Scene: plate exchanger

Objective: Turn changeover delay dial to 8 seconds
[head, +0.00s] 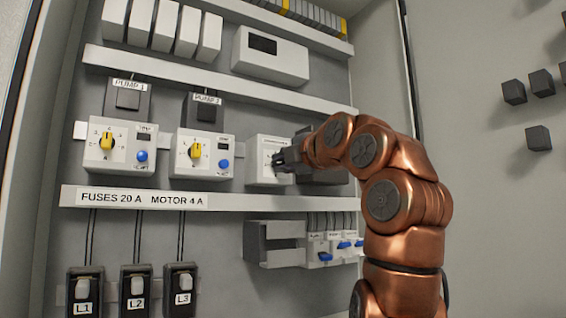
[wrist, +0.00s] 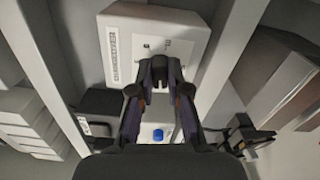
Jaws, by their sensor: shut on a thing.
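The changeover delay unit is a white box (head: 262,148) at the right end of the middle row in the head view. In the wrist view its white face (wrist: 150,35) lies ahead of the fingers, with a printed label along its left edge. My gripper (head: 279,158) is at the front of this box. In the wrist view my gripper (wrist: 160,78) has its fingertips closed together at the middle of the face, shut on the dial. The dial is hidden by the fingers, so its setting cannot be read. A blue button (wrist: 158,135) shows between the finger links.
Two similar units with yellow dials, one at left (head: 105,146) and one beside it (head: 202,155), are mounted on the same row. A labelled white rail (head: 240,202) runs below. Blue-levered breakers (head: 322,250) sit underneath. The cabinet's right wall is behind my arm.

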